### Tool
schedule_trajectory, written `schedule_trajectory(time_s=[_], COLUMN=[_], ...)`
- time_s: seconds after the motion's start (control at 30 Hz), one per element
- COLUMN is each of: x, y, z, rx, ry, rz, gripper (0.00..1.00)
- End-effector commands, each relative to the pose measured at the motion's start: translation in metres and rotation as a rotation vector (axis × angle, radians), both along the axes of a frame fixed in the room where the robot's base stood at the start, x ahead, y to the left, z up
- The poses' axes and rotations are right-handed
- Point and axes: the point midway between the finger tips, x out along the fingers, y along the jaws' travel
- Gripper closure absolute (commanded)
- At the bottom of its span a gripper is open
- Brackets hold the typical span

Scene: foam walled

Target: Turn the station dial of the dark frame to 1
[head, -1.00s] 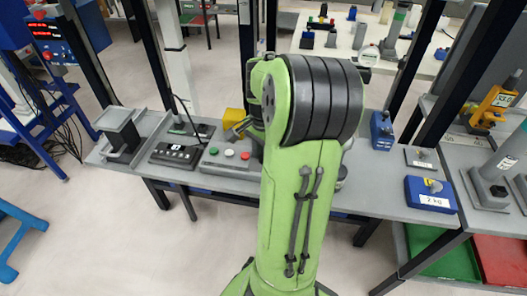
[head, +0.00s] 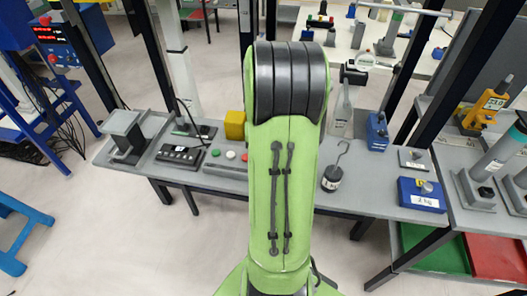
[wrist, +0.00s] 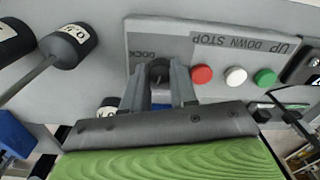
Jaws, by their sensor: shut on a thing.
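In the wrist view, a light grey control panel (wrist: 215,50) fills the middle. It carries the label DOCK and the words UP, DOWN and STOP. Red (wrist: 201,74), white (wrist: 236,76) and green (wrist: 265,77) buttons sit in a row on it. A dark round dial (wrist: 158,66) sits left of the red button, by the DOCK label. My gripper (wrist: 159,78) is shut on this dial, one finger on each side. Its pointer and any numbers cannot be read. In the head view the panel (head: 226,168) shows partly left of my arm; the dial and my gripper are hidden behind it.
A black hooked weight (head: 332,179) stands right of my arm, with a blue box (head: 421,195) marked in kg farther right. A yellow block (head: 235,125) stands behind the panel. A black numbered box (head: 181,155) lies left of it. Two dark weights (wrist: 68,46) lie upper left in the wrist view.

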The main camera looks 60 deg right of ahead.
Motion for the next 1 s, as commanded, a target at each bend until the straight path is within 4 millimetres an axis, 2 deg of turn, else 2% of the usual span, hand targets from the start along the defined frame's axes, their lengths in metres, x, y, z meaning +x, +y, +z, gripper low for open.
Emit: schedule_trajectory(time_s=[0.4, 0.97, 1.0], x=[0.0004, 0.0008, 0.0008], y=[-0.0006, -0.0005, -0.0005], z=[0.001, 0.0005, 0.0005], rx=[-0.002, -0.002, -0.002], ry=[-0.002, -0.002, -0.002], rz=[0.194, 0.224, 0.224], gripper=[1.0, 1.0, 0.68])
